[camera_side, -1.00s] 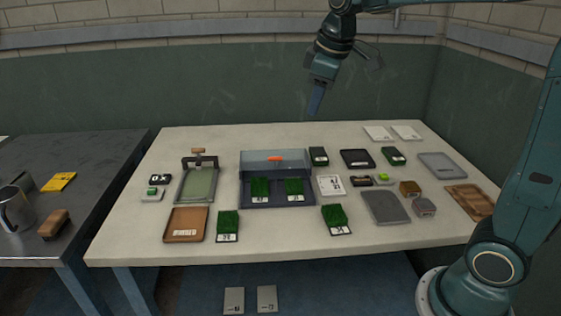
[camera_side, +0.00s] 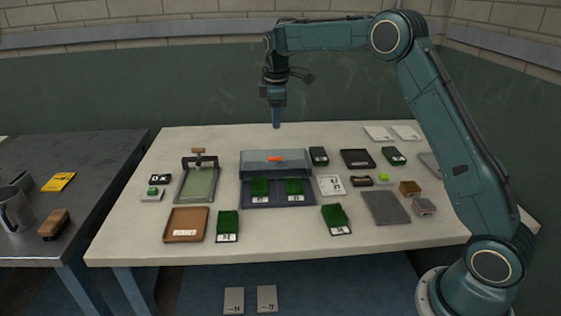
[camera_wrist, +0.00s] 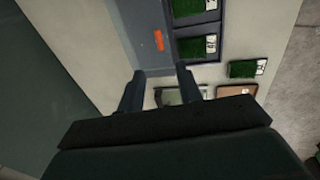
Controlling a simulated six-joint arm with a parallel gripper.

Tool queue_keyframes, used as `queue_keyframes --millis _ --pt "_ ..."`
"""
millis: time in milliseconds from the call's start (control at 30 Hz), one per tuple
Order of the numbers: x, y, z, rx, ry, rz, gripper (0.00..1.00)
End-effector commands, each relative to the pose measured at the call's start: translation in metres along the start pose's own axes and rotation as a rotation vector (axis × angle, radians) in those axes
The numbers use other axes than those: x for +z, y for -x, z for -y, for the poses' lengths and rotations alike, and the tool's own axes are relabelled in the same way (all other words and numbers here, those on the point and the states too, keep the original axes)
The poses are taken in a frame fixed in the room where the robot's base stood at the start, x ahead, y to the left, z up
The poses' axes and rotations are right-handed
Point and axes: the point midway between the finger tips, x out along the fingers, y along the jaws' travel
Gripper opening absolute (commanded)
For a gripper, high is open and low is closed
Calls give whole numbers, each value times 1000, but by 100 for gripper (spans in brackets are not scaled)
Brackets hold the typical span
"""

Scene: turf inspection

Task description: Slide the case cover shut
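The case (camera_side: 277,201) sits mid-table with its grey cover (camera_side: 253,163) over the back part. An orange handle (camera_side: 275,158) is on the cover. Two turf samples with white labels (camera_side: 260,187) (camera_side: 294,187) lie uncovered in the front part. My gripper (camera_side: 276,126) hangs pointing down above the cover, clear of it. In the wrist view my gripper (camera_wrist: 160,83) has its fingers apart with nothing between them. The orange handle (camera_wrist: 158,40) shows beyond the fingers, with the case's turf samples (camera_wrist: 198,46) to its right.
A framed green screen (camera_side: 198,183) stands left of the case. A brown tray (camera_side: 172,237) and two turf samples (camera_side: 227,224) (camera_side: 336,218) lie in front. Right of the case are a white card (camera_side: 330,185), grey trays and small blocks. The space above the case is free.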

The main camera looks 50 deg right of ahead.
Motion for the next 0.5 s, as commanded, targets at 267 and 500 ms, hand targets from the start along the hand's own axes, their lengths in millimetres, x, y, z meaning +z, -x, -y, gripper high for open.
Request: queue_keyframes --millis 267,500 --pt "-1 -4 -2 -2 7 2 35" --pt "0 -15 -2 -2 5 4 35"
